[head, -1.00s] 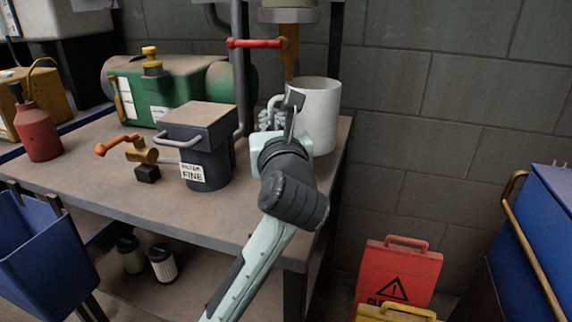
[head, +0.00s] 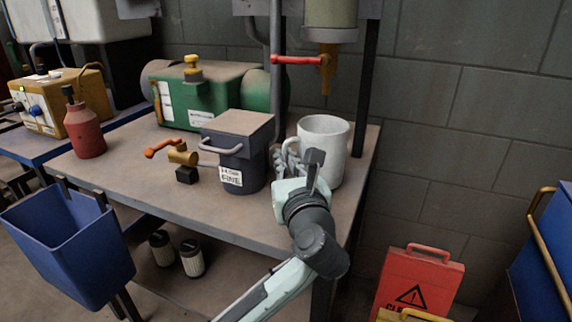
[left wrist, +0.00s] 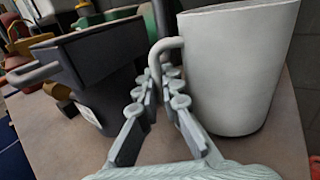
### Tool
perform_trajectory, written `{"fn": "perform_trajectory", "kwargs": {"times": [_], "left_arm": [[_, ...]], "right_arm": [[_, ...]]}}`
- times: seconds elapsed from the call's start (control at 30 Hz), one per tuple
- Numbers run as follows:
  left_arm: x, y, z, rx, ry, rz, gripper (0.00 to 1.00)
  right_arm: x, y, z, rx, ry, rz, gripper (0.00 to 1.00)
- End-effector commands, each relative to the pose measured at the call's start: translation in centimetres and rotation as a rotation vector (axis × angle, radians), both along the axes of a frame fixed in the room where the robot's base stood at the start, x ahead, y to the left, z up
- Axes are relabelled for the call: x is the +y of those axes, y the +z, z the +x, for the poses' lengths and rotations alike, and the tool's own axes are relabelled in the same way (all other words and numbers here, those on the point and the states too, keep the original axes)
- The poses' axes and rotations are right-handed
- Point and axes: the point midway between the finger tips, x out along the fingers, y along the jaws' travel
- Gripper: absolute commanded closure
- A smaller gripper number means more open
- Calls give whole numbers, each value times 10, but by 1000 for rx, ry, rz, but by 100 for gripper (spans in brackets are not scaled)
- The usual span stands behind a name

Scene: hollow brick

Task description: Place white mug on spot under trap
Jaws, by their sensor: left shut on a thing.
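The white mug (head: 331,146) is upright over the right end of the bench top, with its handle toward the left. In the left wrist view the mug (left wrist: 232,75) fills the right side. My left gripper (head: 292,153) is shut on the mug's handle; its fingers (left wrist: 166,82) close around the handle in the left wrist view. I cannot tell whether the mug's base touches the bench. The trap (head: 331,18), a greenish cylinder with a brass outlet and red lever, hangs above and behind the mug. The spot under it is not discernible. My right gripper is not in view.
A dark lidded bin (head: 240,160) marked FINE stands close left of the mug. A brass valve (head: 181,155), a green tank (head: 205,92) and a red bottle (head: 84,130) are further left. The bench (head: 130,185) has bare room at its front. A red warning sign (head: 418,283) stands right.

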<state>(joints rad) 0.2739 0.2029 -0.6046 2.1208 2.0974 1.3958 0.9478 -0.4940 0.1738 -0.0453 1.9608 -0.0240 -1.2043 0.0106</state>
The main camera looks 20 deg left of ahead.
Motion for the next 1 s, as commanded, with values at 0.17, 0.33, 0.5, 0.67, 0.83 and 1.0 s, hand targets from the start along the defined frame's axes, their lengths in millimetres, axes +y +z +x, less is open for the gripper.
{"fn": "perform_trajectory", "kwargs": {"times": [0.17, 0.33, 0.5, 0.67, 0.83, 1.0], "left_arm": [[0, -9, 0, -3, -1, -1, 100], [0, -9, 0, -3, -1, -1, 100], [0, -12, 0, -3, -1, -1, 100], [0, -11, 0, -1, -1, 0, 76], [0, -11, 0, -1, -1, 0, 73], [0, -10, 0, -1, -1, 0, 73]], "right_arm": [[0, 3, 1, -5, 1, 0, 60], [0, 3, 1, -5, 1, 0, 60], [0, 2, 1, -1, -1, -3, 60], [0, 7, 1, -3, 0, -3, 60], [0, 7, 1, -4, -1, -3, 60], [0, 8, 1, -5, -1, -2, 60]]}}
